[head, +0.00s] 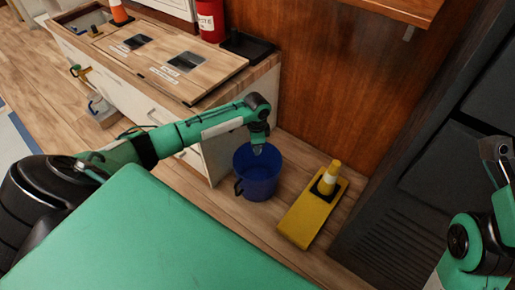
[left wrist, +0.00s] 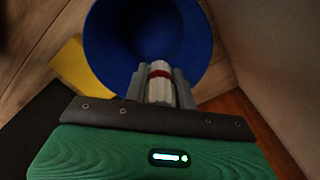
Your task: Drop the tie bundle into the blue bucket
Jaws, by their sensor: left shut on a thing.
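The blue bucket (head: 257,177) stands on the wooden floor beside the white cabinet, and it fills the upper part of the left wrist view (left wrist: 116,48). My left gripper (head: 258,150) is over the bucket's opening, pointing down. In the left wrist view it is shut on the tie bundle (left wrist: 161,86), a white bundle with a red band, held between the two grey fingers. In the head view the bundle is too small to make out. My right arm shows at the right edge of the head view, but I cannot make out its gripper's fingers.
The cabinet (head: 135,88) with a wooden top stands to the left, carrying a red container (head: 210,20) and a black tray (head: 247,46). A wooden panel is behind.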

